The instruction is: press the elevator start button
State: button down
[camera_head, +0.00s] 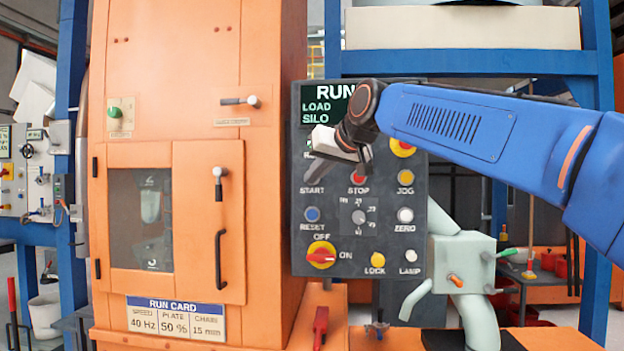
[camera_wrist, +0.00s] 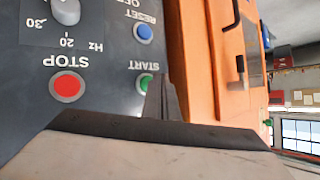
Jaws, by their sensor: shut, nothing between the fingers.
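The control panel (camera_head: 330,235) is dark grey with a screen at its top. The screen reads RUN, LOAD, SILO. My gripper (camera_head: 320,168) is shut and empty in front of the panel, over the spot above the START label (camera_head: 312,190). It hides the start button in the head view. In the wrist view, which shows the panel upside down, the green start button (camera_wrist: 146,82) is partly covered by my shut fingers (camera_wrist: 162,90). I cannot tell whether they touch it. The red stop button (camera_head: 358,175) is to the right and also shows in the wrist view (camera_wrist: 67,86).
Below START is the blue reset button (camera_head: 312,214), beside a round dial (camera_head: 358,217). A red and yellow switch (camera_head: 321,255) is lower down. The orange cabinet (camera_head: 271,150) stands left of the panel. A grey-green pipe fitting (camera_head: 462,262) is at lower right.

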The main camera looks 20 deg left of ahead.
jog(key=shift+s, duration=0.1)
jog(key=s, duration=0.2)
jog(key=s+d, duration=0.1)
jog(key=s, duration=0.1)
jog(key=shift+s, duration=0.35)
jog(key=shift+d, duration=0.1)
dwell(0.7)
jog(key=s+d+f+m+h, duration=0.1)
jog(key=d+f+h, duration=0.1)
jog(key=d+f, duration=0.65)
jog(key=s+d+f+m+h, duration=0.15)
jog(key=d+f, duration=0.25)
jog(key=d, duration=0.9)
jog(key=s+d+f+m+h, duration=0.1)
jog(key=s+d+f+h, duration=0.1)
jog(key=d+f, duration=0.65)
jog(key=s+d+f+m+g+h, duration=0.1)
jog(key=s+d+f+m+h, duration=0.1)
jog(key=s+d+f, duration=0.9)
jog(key=s+d+f+m+g+h, duration=0.2)
jog(key=s+d+f, duration=1)
jog(key=f, duration=0.4)
jog(key=shift+s+d+f, duration=0.25)
jog(key=shift+d+f, duration=0.15)
